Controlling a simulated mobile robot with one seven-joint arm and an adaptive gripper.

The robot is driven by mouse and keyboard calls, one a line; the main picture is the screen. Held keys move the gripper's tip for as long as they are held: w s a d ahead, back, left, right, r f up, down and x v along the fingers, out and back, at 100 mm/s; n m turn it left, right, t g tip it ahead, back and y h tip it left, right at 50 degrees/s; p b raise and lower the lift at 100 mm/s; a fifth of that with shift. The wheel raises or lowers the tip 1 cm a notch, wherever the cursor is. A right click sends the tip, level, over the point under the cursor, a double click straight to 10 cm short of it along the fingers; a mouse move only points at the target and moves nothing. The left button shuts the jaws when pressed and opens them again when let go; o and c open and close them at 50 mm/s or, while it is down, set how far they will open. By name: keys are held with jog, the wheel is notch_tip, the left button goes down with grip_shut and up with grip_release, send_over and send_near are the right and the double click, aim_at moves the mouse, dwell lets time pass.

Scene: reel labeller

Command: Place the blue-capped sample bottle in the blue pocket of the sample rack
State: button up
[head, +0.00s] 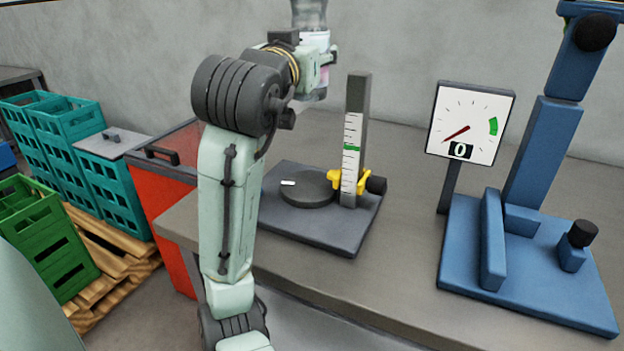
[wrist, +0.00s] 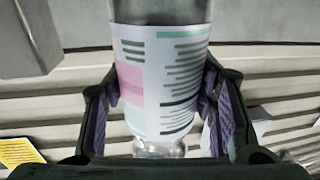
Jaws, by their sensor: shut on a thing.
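A clear bottle with a white, pink and green printed label (wrist: 165,80) stands between the fingers of my gripper (wrist: 160,98), which is shut on it. In the head view the bottle (head: 309,14) shows at the top edge, held high above the bench, partly hidden by my gripper (head: 318,62). Its upper end is cut off there. In the wrist view a narrower clear part of the bottle (wrist: 160,148) shows near the bottom edge. I cannot see its cap or the cap's colour. No sample rack or blue pocket is in view.
The grey bench (head: 405,210) carries a dark stand (head: 325,230) with a scale post (head: 357,125) and yellow clamp, a dial (head: 470,122) reading 0, and a blue stand (head: 530,265). Left are a red bin (head: 172,210), teal crates (head: 65,125) and a green crate (head: 42,235).

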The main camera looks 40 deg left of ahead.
jog(key=shift+s+r, duration=0.1)
jog(key=shift+s, duration=0.05)
notch_tip(320, 180, down, 18)
jog(key=shift+r, duration=0.2)
dwell(0.4)
jog(key=shift+f, duration=0.1)
jog(key=shift+f, duration=0.15)
jog(key=o, duration=1.6)
jog(key=shift+o, duration=0.2)
jog(key=shift+b, duration=0.3)
